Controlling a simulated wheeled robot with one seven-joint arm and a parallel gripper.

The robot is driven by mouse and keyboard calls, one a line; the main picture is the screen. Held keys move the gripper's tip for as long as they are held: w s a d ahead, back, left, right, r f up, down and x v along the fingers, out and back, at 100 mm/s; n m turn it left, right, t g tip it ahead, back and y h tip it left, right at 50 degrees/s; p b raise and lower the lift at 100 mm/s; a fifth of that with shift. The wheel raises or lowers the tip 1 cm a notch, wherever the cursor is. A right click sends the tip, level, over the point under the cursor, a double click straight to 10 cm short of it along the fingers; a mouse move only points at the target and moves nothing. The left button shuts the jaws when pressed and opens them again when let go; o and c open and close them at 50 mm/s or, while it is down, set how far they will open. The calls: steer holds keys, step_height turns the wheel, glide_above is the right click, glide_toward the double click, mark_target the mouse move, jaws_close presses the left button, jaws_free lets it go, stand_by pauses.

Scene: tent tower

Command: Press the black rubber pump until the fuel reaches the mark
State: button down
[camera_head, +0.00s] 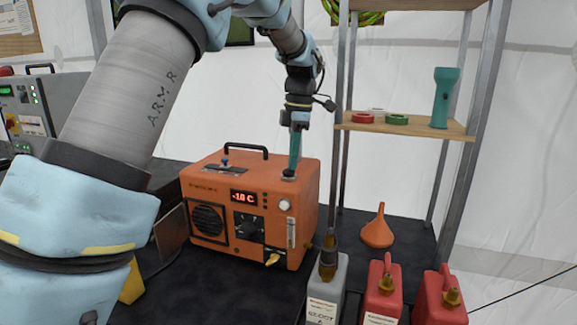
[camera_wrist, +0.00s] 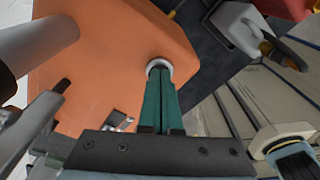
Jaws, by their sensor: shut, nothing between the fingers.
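An orange heater box (camera_head: 225,190) with a black handle stands on the dark surface. Its red display (camera_head: 243,197) reads about -1.0 C. The pump sits at the top right corner of the box; only its pale collar (camera_head: 289,176) shows, and it also shows as a pale ring (camera_wrist: 159,64) in the wrist view. My gripper (camera_head: 292,172) points down with its teal fingers together, its tips at the pump. The tips (camera_wrist: 159,72) cover the black rubber, so I cannot tell how far it is pressed. A narrow upright gauge (camera_head: 291,232) is on the front; its level is too small to read.
A grey canister (camera_head: 328,285) stands close to the box's right front, with red canisters (camera_head: 383,290) further right. An orange funnel (camera_head: 377,228) stands behind them. A shelf (camera_head: 405,127) with tape rolls and a teal flashlight (camera_head: 443,97) rises at the right.

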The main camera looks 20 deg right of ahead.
steer(key=shift+s+d+r+p, duration=0.15)
steer(key=shift+d+r+p, duration=0.15)
steer(key=shift+d+p, duration=0.25)
steer(key=shift+s+d+r+p, duration=0.15)
steer(key=shift+d+r+p, duration=0.15)
steer(key=shift+d+p, duration=0.25)
steer(key=shift+d+f, duration=0.1)
steer(key=shift+d, duration=0.2)
steer(key=shift+f, duration=0.1)
step_height(320, 180, up, 11)
steer(key=b, duration=0.3)
steer(key=shift+d, duration=0.45)
steer(key=shift+s+f, duration=0.15)
